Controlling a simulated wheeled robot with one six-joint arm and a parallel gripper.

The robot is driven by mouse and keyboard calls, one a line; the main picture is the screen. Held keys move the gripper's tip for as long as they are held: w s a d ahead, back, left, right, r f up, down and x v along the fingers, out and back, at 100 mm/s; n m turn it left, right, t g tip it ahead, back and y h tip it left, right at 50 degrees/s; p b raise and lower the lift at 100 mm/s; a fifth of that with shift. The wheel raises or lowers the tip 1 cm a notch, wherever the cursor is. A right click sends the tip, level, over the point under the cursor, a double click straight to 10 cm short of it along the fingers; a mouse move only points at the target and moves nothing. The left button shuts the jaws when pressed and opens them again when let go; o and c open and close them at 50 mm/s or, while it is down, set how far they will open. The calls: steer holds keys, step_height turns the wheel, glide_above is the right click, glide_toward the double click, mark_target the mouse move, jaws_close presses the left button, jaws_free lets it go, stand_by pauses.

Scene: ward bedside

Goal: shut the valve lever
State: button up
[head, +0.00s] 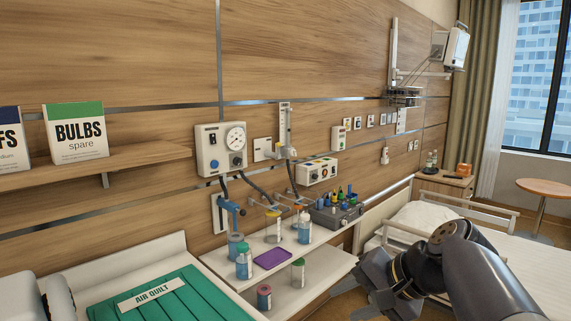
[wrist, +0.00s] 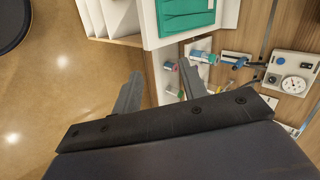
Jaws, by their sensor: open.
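The valve lever (head: 231,206) is blue and sits on a white wall plate below the gauge box, at the left of the shelf unit. A dark hose runs from it up to the box. In the wrist view the lever (wrist: 240,63) lies right of my fingers, small and sideways. Its exact angle is hard to tell.
The gauge box (head: 221,149) hangs above the lever. Bottles, a purple tray (head: 272,258) and a grey rack (head: 335,212) stand on the white shelf (head: 225,267) below. A green air quilt (head: 165,297) lies at the lower left. The bed (head: 415,218) is at the right.

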steer(key=r+y, duration=0.1)
steer(key=r, duration=0.2)
steer(key=w+r+y, duration=0.1)
steer(key=r, duration=0.5)
steer(key=shift+w+d+r+n+y, duration=0.2)
steer(key=shift+r+n+y, duration=0.1)
steer(key=shift+r+y, duration=0.1)
steer(key=shift+c, duration=1.4)
steer(key=r, duration=0.2)
steer(key=r+n+y, duration=0.1)
steer(key=r, duration=0.1)
steer(key=s+r+y, duration=0.1)
steer(key=r, duration=0.1)
steer(key=shift+d+r+n+g+p, duration=0.25)
steer(key=shift+n+g+p, duration=0.05)
steer(key=c, duration=0.5)
steer(key=shift+s+r, duration=0.15)
steer(key=shift+r, duration=0.15)
jaws_close()
